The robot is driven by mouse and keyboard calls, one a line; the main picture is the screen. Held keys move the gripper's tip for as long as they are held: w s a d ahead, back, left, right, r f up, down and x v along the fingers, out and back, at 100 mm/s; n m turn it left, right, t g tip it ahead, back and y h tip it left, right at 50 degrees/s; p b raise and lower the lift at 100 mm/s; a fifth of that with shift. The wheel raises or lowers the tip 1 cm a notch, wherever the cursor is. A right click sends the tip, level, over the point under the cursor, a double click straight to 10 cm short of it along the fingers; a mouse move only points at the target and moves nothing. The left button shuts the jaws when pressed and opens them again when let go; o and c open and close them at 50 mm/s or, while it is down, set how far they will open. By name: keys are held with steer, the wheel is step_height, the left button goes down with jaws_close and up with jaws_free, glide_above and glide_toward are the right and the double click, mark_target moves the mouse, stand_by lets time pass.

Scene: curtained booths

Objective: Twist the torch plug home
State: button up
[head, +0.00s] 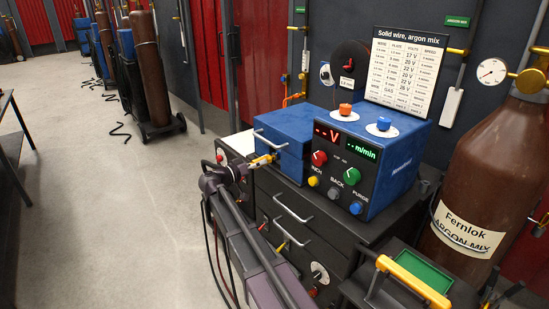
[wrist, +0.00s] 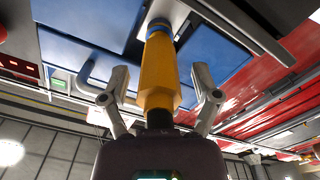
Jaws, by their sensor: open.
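The torch plug (wrist: 159,78) is a yellow-orange, faceted body in the middle of the wrist view. My gripper (wrist: 160,86) is open, with one finger on each side of the plug and visible gaps between. In the head view, my gripper (head: 243,166) is at the front of the smaller blue box (head: 287,134), and the yellow plug (head: 262,160) shows just past it. The fingertips are small there.
A blue control unit (head: 400,165) with knobs and displays reading "-- V" and "-- m/min" stands close right of the plug. A metal handle (head: 272,142) juts near my gripper. Dark drawers (head: 290,205) lie below.

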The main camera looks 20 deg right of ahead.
jaws_close()
stand_by(0.5)
steer(key=m, duration=0.6)
steer(key=shift+o, duration=0.5)
jaws_free()
steer(key=shift+a, duration=0.1)
steer(key=v, duration=1.1)
steer(key=shift+s+a, duration=0.2)
steer(key=shift+a, duration=0.1)
